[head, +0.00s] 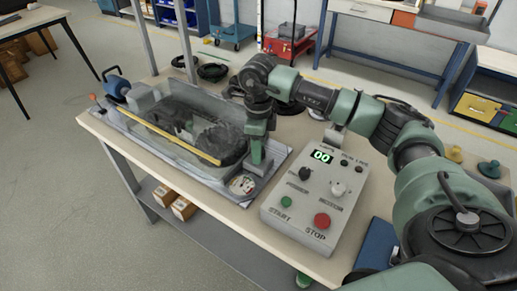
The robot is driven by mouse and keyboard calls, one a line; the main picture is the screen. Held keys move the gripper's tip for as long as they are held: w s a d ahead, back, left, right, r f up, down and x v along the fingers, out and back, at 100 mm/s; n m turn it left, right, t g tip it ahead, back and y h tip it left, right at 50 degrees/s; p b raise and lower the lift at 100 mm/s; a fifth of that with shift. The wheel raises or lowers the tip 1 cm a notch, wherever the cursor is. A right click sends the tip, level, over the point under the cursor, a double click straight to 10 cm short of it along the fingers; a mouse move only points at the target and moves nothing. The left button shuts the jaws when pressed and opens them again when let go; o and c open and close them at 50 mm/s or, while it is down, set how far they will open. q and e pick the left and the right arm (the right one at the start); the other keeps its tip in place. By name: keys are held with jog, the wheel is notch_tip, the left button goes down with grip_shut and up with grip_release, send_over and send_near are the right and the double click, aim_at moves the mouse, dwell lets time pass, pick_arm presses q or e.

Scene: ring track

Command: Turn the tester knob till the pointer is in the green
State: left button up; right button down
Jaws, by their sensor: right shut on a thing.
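The tester seems to be the unit at the right end of the clear-covered machine, with a small round dial (242,185) on its front. The dial has a pale face with some coloured marks, too small for me to tell where the pointer stands. My right gripper (256,155) reaches in from the right and points down just behind the dial. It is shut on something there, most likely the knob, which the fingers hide. My left gripper is not in view.
A grey control box (270,208) with a green START button (286,202), a red STOP button (322,221), two small knobs and a display reading 00 stands right of the dial. The clear-covered machine (180,125) fills the bench's left part. Black coils (213,72) lie behind.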

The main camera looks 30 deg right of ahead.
jog(key=shift+w+r, duration=0.1)
jog(key=c, duration=1.2)
grip_release()
notch_tip(320, 180, up, 8)
jog(key=shift+f+b, duration=0.1)
jog(key=shift+b, duration=0.4)
